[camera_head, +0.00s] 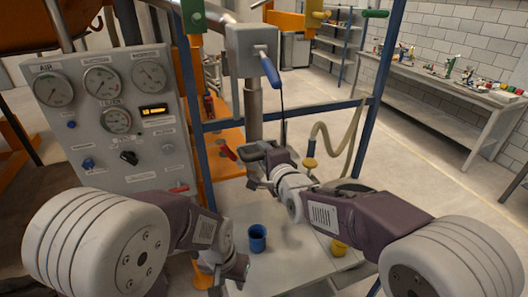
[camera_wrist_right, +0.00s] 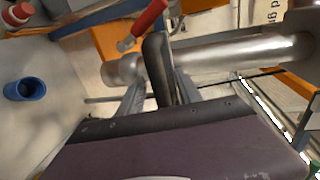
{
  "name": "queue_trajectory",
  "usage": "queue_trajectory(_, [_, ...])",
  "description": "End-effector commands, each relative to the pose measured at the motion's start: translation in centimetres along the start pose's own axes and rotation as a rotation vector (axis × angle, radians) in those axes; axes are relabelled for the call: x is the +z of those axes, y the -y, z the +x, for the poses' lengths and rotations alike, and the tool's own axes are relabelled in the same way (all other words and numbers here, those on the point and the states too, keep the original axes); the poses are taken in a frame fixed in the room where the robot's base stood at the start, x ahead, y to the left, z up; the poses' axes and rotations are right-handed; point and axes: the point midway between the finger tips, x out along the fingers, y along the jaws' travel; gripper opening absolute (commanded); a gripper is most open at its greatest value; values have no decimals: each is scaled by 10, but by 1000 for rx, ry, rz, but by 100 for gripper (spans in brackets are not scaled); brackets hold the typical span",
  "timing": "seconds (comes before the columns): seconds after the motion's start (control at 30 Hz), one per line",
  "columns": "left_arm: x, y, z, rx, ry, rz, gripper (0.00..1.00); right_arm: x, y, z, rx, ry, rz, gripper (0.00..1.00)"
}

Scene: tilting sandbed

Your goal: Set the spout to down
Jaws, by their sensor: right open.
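No part is readably labelled as the spout. A metal pipe (camera_head: 252,105) drops from a grey box (camera_head: 252,50), and its side also shows in the right wrist view (camera_wrist_right: 235,60). A lever with a blue handle (camera_head: 270,69) slants down from the box. A red handle (camera_head: 228,152) sits left of my right gripper; a red handle shows in the wrist view (camera_wrist_right: 150,17). My right gripper (camera_head: 258,158) is open near the pipe's lower end. A dark bar (camera_wrist_right: 157,68) shows between its fingers; contact is unclear. My left gripper (camera_head: 238,268) is low, its jaws unclear.
A blue cup (camera_head: 257,238) stands on a pale tray (camera_head: 285,268), with a yellow cup (camera_head: 338,247) to the right. A gauge panel (camera_head: 110,125) stands left. A beige hose (camera_head: 324,138) hangs right by a blue post. A workbench (camera_head: 440,85) stands behind.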

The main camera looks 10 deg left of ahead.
Motion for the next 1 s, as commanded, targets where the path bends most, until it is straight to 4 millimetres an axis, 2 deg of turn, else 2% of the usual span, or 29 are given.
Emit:
queue_trajectory(0.17, [0, 0, 1, 0, 0, 0, 36, 0, 0, 0, 0, 0, 0, 41])
queue_trajectory(0.27, [0, 0, 1, 0, 0, 0, 36, 0, 0, 0, 0, 0, 0, 16])
queue_trajectory(0.3, [0, 0, 0, 0, 0, 0, 36, 0, 0, 0, 0, 0, 0, 5])
queue_trajectory(0.33, [0, 0, 0, 0, 0, 0, 36, 0, 0, 0, 0, 0, 0, 0])
queue_trajectory(1.0, [0, 0, 0, 0, 0, 0, 36, 0, 0, 0, 0, -1, 0, 0])
